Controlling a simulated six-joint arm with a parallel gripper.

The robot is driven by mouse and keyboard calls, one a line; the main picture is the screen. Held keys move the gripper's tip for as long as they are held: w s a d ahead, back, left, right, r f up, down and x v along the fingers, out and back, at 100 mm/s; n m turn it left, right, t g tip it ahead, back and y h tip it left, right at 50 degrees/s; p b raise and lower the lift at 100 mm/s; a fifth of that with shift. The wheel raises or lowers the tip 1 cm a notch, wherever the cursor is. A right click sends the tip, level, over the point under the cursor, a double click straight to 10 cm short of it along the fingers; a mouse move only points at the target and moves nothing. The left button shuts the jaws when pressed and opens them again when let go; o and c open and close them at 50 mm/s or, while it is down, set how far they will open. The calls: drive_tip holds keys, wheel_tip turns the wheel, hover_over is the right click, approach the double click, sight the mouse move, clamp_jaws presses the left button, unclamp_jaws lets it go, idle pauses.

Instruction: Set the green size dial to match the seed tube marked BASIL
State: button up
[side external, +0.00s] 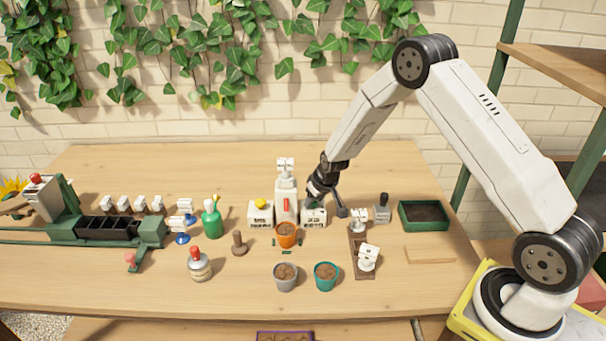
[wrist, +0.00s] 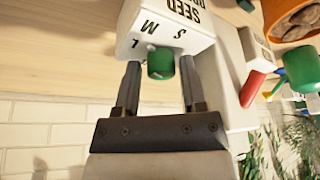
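The green size dial (wrist: 160,63) sits on the front of a white seed box (wrist: 172,25) marked S, M and L. A small pale mark shows on the dial's edge on the L and M side; I cannot tell exactly which letter it meets. My gripper (wrist: 159,68) is open, with one finger on each side of the dial and gaps showing. In the side view my gripper (side external: 326,196) is at the right-hand white box (side external: 314,215) and hides part of it. No label reading BASIL is legible.
A white dispenser with a red lever (side external: 286,209) stands left of my gripper. An orange pot (side external: 286,236) is in front, with a grey pot (side external: 285,277) and a teal pot (side external: 326,276) nearer. A green tray (side external: 424,216) lies right. The table's front right is mostly clear.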

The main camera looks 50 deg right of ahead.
drive_tip(key=shift+o, duration=0.7)
drive_tip(key=shift+w, duration=0.1)
drive_tip(key=shift+r, duration=0.1)
drive_tip(key=shift+r, duration=0.1)
drive_tip(key=v, duration=0.7)
drive_tip(key=shift+r, duration=0.2)
drive_tip(key=shift+s+d+n, duration=0.2)
drive_tip(key=shift+s+n, duration=0.05)
drive_tip(key=shift+n, duration=0.05)
drive_tip(key=shift+w+d+n+y, duration=0.15)
drive_tip(key=shift+d+n+y, duration=0.15)
drive_tip(key=shift+n+y, duration=0.55)
drive_tip(key=shift+n, duration=0.25)
drive_tip(key=shift+w+f, duration=0.1)
